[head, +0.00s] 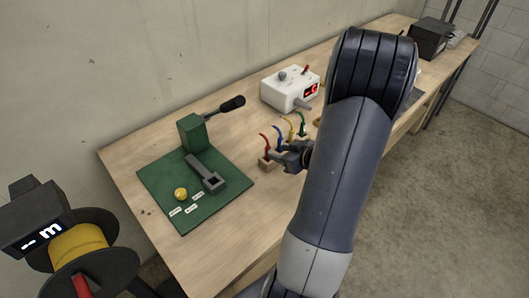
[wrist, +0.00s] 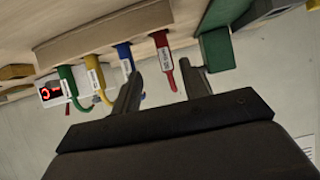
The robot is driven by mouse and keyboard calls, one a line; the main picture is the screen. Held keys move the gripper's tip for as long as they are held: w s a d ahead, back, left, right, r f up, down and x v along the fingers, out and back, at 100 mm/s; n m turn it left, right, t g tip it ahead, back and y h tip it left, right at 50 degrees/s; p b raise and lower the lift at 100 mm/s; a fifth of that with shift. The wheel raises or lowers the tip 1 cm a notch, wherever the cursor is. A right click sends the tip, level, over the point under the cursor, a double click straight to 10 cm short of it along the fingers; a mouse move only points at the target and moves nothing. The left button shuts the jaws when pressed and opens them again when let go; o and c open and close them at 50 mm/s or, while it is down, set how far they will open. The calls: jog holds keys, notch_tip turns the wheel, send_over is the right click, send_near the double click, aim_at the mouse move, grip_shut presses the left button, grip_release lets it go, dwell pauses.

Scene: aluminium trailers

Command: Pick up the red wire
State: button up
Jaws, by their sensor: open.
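The red wire (head: 264,141) stands in a small wooden holder (head: 266,162) on the workbench, at the near left end of a row of coloured wires. In the wrist view the red wire (wrist: 165,60) carries a white label and shows between my two fingertips, apart from both. My gripper (head: 279,155) is open and empty beside the holder. In the wrist view my gripper (wrist: 162,72) has one finger near the blue wire (wrist: 125,60) and the other to the right of the red wire. My arm hides part of the bench.
The yellow wire (wrist: 97,78) and green wire (wrist: 71,86) stand beyond the blue one. A white box (head: 287,92) with a red display stands behind them. A green mat (head: 160,186) with a lever press and yellow ball lies to the left. A cable spool (head: 78,245) is at front left.

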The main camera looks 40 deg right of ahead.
aim_at(265, 150)
jog(key=x, duration=0.2)
jog(key=shift+w+a+f, duration=0.1)
jog(key=shift+w+f, duration=0.05)
jog(key=shift+w, duration=0.25)
jog(key=x, duration=0.4)
jog(key=shift+a+p, duration=0.4)
jog(key=shift+w+f, duration=0.2)
jog(key=shift+w, duration=0.25)
jog(key=shift+c, duration=0.3)
grip_shut()
